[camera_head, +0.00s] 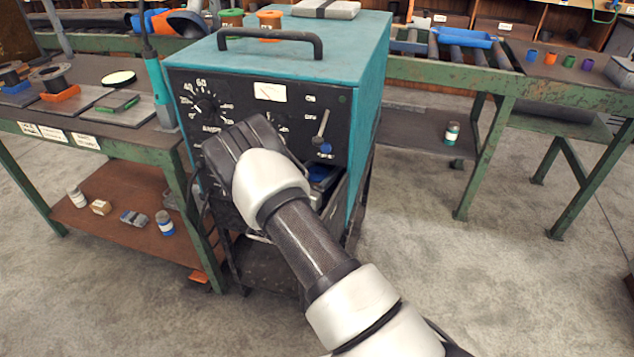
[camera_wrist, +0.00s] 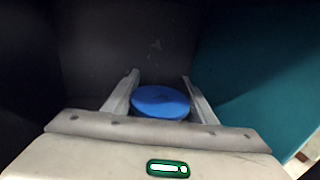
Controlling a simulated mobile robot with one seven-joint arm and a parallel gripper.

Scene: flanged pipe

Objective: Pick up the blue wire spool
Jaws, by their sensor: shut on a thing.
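The blue wire spool (camera_wrist: 160,101) shows in the wrist view as a round blue disc between the two fingers of my gripper (camera_wrist: 160,80). My gripper is shut on it, with one finger on each side. In the head view my arm reaches to the front of the teal and black machine (camera_head: 368,90), and my own wrist hides the fingers and whatever they hold.
The machine's top carries a black handle (camera_head: 270,38), a green spool (camera_head: 231,17) and an orange spool (camera_head: 270,20). A green-framed bench (camera_head: 60,130) stands close on the left. Another bench (camera_head: 560,95) stands behind at right. Open floor (camera_head: 410,260) lies right of the machine.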

